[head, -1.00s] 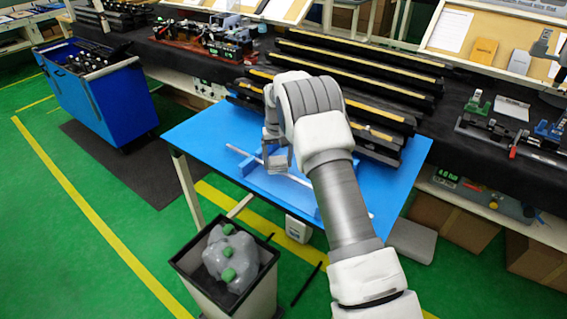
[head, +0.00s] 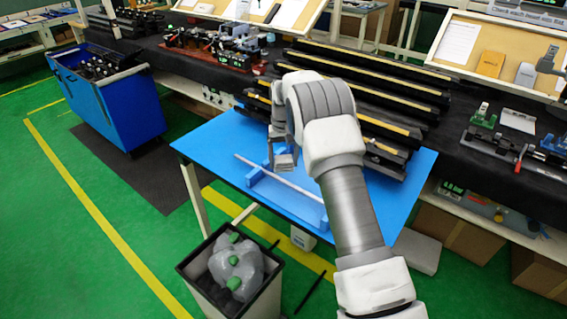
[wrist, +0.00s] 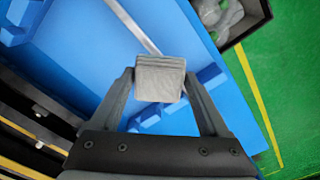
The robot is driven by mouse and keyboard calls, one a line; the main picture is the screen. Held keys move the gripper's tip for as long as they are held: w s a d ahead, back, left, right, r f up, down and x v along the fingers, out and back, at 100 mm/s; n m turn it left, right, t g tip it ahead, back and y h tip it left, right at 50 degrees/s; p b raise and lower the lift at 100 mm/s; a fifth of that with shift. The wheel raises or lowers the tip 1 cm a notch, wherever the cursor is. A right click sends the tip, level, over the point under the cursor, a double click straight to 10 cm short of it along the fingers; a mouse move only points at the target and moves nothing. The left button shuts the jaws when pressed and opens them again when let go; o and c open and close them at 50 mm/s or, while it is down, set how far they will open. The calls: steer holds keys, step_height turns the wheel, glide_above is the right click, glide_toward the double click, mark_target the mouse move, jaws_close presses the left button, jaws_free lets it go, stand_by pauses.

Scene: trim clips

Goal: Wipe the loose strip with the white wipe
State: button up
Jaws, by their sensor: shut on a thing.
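The loose strip (head: 302,191) is a thin pale rod lying across blue supports on the blue table. In the wrist view the strip (wrist: 133,26) runs diagonally and passes out of sight behind the wipe. My gripper (head: 284,161) is above the table, beside the strip in the head view. In the wrist view my gripper (wrist: 160,84) is shut on the white wipe (wrist: 159,79), which looks like a greyish-white block between the fingertips. The wipe (head: 285,164) looks small in the head view and seems apart from the strip. My arm hides the strip's right part.
The blue table (head: 215,142) has bare surface at its left. Long black trim bars (head: 365,75) are stacked behind my arm. A bin (head: 268,296) with grey bagged contents stands in front of the table. A blue cart (head: 117,104) is at the far left.

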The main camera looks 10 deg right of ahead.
steer(key=shift+r, duration=0.5)
steer(key=shift+r+p, duration=1)
steer(key=shift+r, duration=0.55)
